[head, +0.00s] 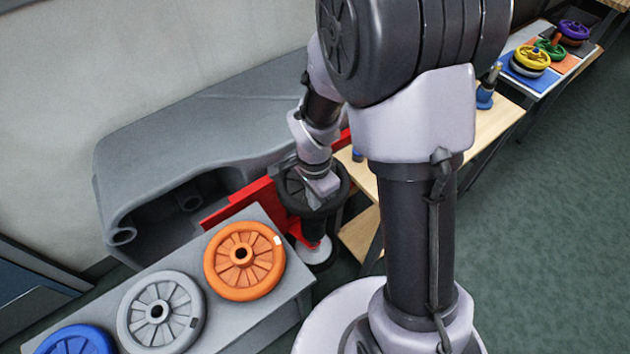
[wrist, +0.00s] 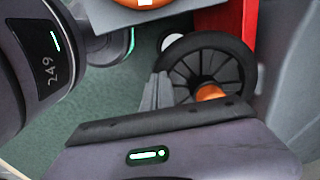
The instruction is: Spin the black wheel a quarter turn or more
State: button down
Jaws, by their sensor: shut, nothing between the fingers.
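The black wheel (head: 291,190) is mounted by the red panel in the head view, partly hidden behind my wrist. In the wrist view the black wheel (wrist: 236,60) shows a thick rim, thin spokes and an orange hub (wrist: 210,92). My gripper (wrist: 157,92) is shut and empty, its grey fingers overlapping the wheel's left side, at the spokes and rim. I cannot tell whether they touch it. In the head view my gripper (head: 320,188) is over the wheel, with its fingertips not clearly visible.
A grey bench (head: 300,285) at lower left carries an orange wheel (head: 268,268), a grey wheel (head: 135,322) and a blue wheel (head: 75,344). A red panel (head: 240,202) and a large grey housing (head: 190,130) stand beside the black wheel. A wooden table (head: 495,125) is at right.

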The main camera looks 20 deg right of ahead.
aim_at(332, 204)
jog(key=shift+f+b, duration=0.6)
jog(key=shift+f, duration=0.05)
dwell(0.3)
jog(key=shift+s+d+r, duration=0.1)
jog(key=shift+s+d, duration=0.1)
jog(key=shift+d, duration=0.95)
jog(key=shift+w+d, duration=0.1)
jog(key=shift+d, duration=0.95)
